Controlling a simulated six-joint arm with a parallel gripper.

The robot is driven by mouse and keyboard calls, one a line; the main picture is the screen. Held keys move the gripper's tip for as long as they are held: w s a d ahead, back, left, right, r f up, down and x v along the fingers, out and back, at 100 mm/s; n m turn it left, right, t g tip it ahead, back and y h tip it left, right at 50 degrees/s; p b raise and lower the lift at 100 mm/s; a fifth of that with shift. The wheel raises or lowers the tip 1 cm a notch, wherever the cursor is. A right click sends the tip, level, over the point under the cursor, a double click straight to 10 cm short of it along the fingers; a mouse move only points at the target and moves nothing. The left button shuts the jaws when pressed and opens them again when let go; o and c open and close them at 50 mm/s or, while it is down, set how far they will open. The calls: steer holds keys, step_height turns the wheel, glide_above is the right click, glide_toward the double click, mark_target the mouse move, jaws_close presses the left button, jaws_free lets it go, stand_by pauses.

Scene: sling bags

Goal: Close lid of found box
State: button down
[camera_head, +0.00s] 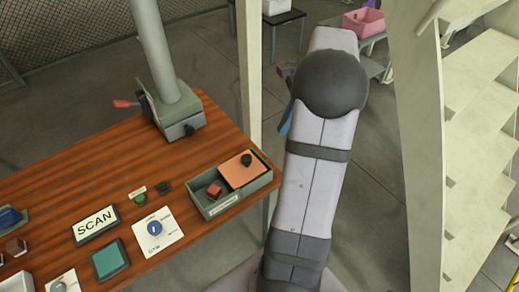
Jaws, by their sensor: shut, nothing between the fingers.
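The found box is a grey-green open tray (238,201) at the right end of the wooden table, with a small label on its front. Its orange lid panel (237,174) has a black knob (246,159) and covers the right part of the box. The left part is open, and a small red block (214,190) lies inside it. My arm rises to the right of the box, apart from it.
On the wooden table (75,172) are a SCAN sign (95,224), a teal pad (110,259), a blue dial on a white card (155,229) and a green button (140,199). A grey post (155,50) stands behind. A pale upright (249,70) rises past the table's far right edge.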

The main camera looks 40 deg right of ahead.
steer(key=shift+w+a+f+p, duration=0.55)
steer(key=shift+a+f+p, duration=0.4)
steer(key=shift+f, duration=0.7)
steer(key=shift+w+a+f+p, duration=0.6)
steer(key=shift+a+f, duration=0.6)
steer(key=shift+f, duration=0.5)
steer(key=shift+w+a+f+p, duration=0.5)
steer(key=shift+a+f+p, duration=0.45)
steer(key=shift+f, duration=0.7)
steer(key=shift+a, duration=0.1)
glide_above(231, 181)
steer(key=shift+w+p, duration=0.1)
steer(key=shift+p, duration=0.35)
steer(key=shift+a, duration=0.15)
